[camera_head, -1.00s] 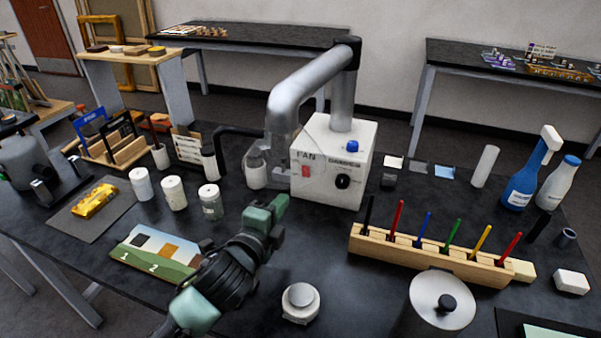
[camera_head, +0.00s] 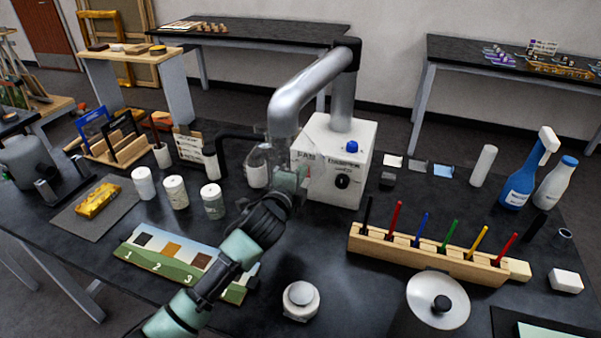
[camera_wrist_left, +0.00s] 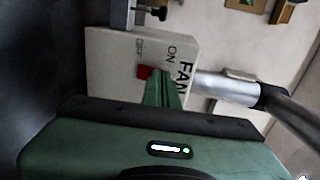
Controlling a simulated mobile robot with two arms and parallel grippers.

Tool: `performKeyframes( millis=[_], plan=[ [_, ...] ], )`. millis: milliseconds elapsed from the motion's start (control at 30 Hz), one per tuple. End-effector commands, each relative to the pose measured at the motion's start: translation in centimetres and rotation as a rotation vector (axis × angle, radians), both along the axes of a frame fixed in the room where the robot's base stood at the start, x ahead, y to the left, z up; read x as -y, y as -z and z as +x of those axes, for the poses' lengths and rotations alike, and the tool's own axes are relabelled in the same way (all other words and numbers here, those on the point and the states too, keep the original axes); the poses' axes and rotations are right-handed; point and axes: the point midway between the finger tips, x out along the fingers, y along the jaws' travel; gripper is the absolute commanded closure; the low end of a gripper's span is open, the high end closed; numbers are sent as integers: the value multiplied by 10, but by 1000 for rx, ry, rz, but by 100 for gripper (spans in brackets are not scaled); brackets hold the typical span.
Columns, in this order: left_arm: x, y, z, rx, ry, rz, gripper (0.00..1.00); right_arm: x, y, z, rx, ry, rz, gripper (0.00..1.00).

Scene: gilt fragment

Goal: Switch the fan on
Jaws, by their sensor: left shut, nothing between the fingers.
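The fan box (camera_head: 325,150) is white, with a black damper knob (camera_head: 342,181), a blue button on top and a silver duct (camera_head: 310,92) rising from it. Its red switch (camera_wrist_left: 145,72) shows in the left wrist view between the OFF and ON labels; in the head view my gripper hides it. My left gripper (camera_head: 300,174) is shut and empty, its fingertips at the box's front face. In the left wrist view the green fingertips (camera_wrist_left: 160,78) are right beside the red switch, overlapping its edge. I cannot tell whether they touch it. My right gripper is not in view.
White jars (camera_head: 175,193) stand to the left of my arm, and a numbered card (camera_head: 165,262) lies under it. A round white-and-silver item (camera_head: 300,299) is in front. A wooden rack (camera_head: 425,256) of coloured sticks stands to the right.

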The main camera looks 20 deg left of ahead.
Motion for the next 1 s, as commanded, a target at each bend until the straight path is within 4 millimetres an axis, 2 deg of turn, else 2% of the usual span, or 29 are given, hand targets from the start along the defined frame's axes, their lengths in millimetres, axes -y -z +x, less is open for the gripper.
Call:
performKeyframes(
  millis=[267,433,500,700,867,1000],
  plan=[
    [0,-3,1,-7,0,0,100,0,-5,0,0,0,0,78],
    [0,-12,6,-55,0,3,100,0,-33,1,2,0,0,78],
    [1,-2,6,-59,1,1,100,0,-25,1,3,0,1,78],
    [1,-2,4,-57,1,1,100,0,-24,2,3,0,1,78],
    [0,-5,-9,-58,1,2,100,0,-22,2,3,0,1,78],
    [-1,-10,-32,-57,2,2,100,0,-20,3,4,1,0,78]
  ],
)
